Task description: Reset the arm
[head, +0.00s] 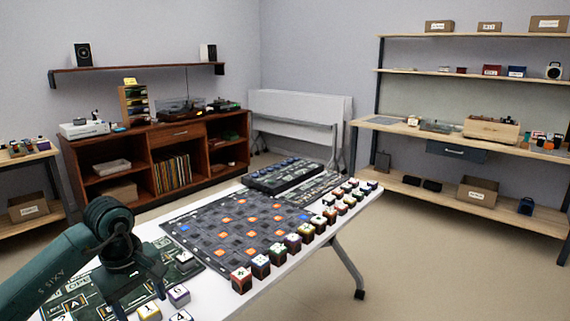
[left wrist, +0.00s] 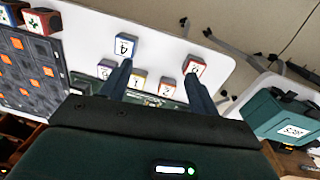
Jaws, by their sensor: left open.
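My left arm (head: 55,265) comes in from the left in the head view, dark green. Its gripper (head: 141,300) points down above the near left end of the white table (head: 225,300). In the left wrist view the gripper (left wrist: 157,82) has its two fingers wide apart. No block is clearly held between them. A blue-edged block marked 4 (left wrist: 125,45) and a red-edged block (left wrist: 195,66) lie around the fingertips, with smaller blocks near a green board (left wrist: 172,103). Whether the fingers touch any block I cannot tell. My right gripper is in neither view.
A dark grid board (head: 215,207) with orange squares lies mid-table, a row of lettered cubes (head: 261,266) along its right edge. A black mixer-like device (head: 283,175) stands behind. A green case (left wrist: 280,115) shows beyond the table edge. Shelves line the walls; open floor lies right.

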